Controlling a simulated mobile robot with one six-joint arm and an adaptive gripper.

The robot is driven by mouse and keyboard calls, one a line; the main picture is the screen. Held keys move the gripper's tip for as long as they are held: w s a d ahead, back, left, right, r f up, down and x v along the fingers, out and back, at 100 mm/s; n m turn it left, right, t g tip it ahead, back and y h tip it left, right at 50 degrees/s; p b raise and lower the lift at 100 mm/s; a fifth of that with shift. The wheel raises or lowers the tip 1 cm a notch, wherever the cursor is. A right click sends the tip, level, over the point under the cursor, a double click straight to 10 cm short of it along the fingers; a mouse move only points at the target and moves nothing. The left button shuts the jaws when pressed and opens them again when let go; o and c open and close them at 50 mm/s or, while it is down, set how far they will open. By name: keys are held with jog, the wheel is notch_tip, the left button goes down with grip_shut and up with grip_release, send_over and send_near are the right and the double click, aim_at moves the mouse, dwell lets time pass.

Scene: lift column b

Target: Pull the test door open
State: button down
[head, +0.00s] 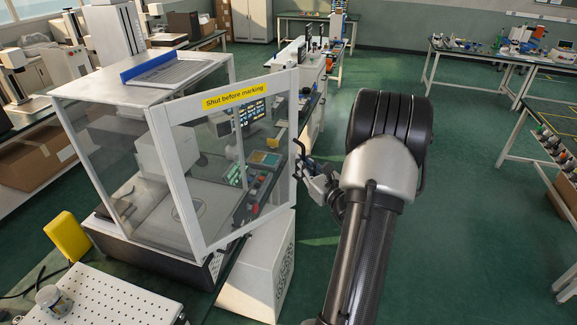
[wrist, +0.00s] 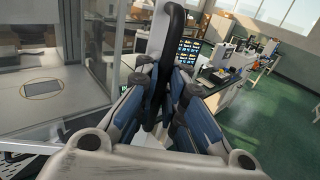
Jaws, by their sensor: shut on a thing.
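The test door (head: 240,165) is a clear panel in a pale frame with a yellow "Shut before marking" label (head: 235,96). It stands swung out at an angle from the near corner post of the enclosure (head: 120,150). Its black bar handle (head: 298,152) is at the free edge, and it also shows upright in the wrist view (wrist: 172,35). My gripper (head: 316,178) is at this edge, shut on the handle; in the wrist view its two fingers (wrist: 160,98) close around the bar. The exact finger contact is partly hidden.
A white cabinet (head: 262,270) stands below the door. A perforated plate (head: 110,300) and a yellow block (head: 68,237) are at the lower left. Benches with equipment (head: 500,55) stand behind and to the right. Green floor (head: 470,220) is free to the right of my arm.

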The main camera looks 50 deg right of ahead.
jog(key=v, duration=0.6)
jog(key=shift+a, duration=0.35)
jog(key=c, duration=1.7)
grip_release()
jog(key=shift+s, duration=0.15)
jog(key=v, duration=1.2)
